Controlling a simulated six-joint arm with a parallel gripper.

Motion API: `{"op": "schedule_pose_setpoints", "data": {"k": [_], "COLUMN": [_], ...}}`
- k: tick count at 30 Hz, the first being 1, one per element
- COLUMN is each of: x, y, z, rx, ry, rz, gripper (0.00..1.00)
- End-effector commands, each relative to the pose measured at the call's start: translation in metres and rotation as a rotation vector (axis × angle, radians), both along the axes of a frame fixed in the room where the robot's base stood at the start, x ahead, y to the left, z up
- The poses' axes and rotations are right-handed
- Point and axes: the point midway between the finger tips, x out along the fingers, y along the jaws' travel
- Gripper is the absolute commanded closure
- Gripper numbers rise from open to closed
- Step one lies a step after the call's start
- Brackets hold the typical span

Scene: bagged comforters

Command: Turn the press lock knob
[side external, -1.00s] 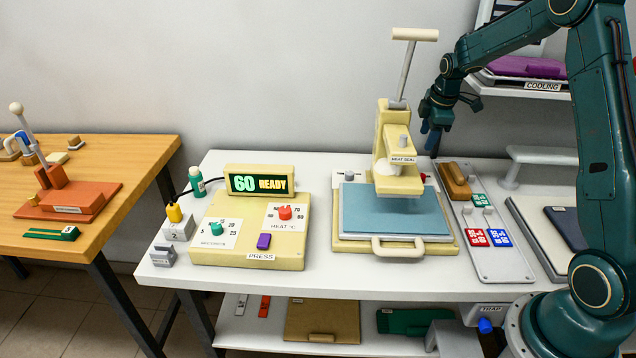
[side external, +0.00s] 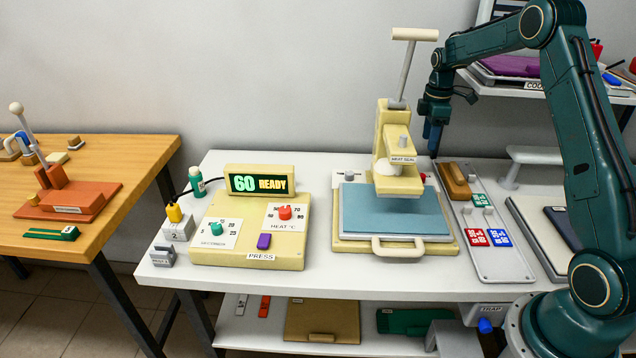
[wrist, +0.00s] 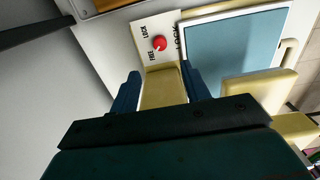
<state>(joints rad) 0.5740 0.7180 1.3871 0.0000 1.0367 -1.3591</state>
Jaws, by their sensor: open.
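The press lock knob (wrist: 158,43) is a small red knob on a white plate marked FREE and LOCK, beside the blue pad in the wrist view. A bit of red at the right of the press head in the side view (side external: 423,177) appears to be this knob, mostly hidden. The cream heat-seal press (side external: 384,150) stands over its blue pad (side external: 375,214). My gripper (side external: 433,145) is above and behind the press, at its right, apart from the knob. In the wrist view its blue fingers (wrist: 160,85) are spread, with a cream press part visible between them.
The press's long handle (side external: 402,72) rises left of my gripper. A grey tray (side external: 500,262) with a brown-handled tool (side external: 455,181) lies to the right. The cooling shelf (side external: 545,92) is at the upper right. A control box (side external: 285,252) reading 60 READY stands to the left.

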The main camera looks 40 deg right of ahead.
Motion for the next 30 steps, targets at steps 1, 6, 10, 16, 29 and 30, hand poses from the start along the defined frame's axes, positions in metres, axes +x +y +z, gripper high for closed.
{"op": "schedule_pose_setpoints", "data": {"k": [1, 6, 10, 16, 29, 30], "x": [0.0, 0.0, -0.001, -0.001, 0.0, 0.0], "y": [0.0, 0.0, 0.001, 0.001, 0.001, 0.0], "z": [-0.003, -0.016, -0.032, -0.062, -0.112, -0.114], "rx": [0.001, 0.001, 0.001, 0.002, 0.001, 0.001], "ry": [0.001, 0.003, 0.003, 0.002, 0.001, 0.001], "rz": [0.0, 0.0, 0.0, 0.0, 0.0, 0.0], "gripper": [0.53, 0.53, 0.53, 0.53, 0.53, 0.53]}}
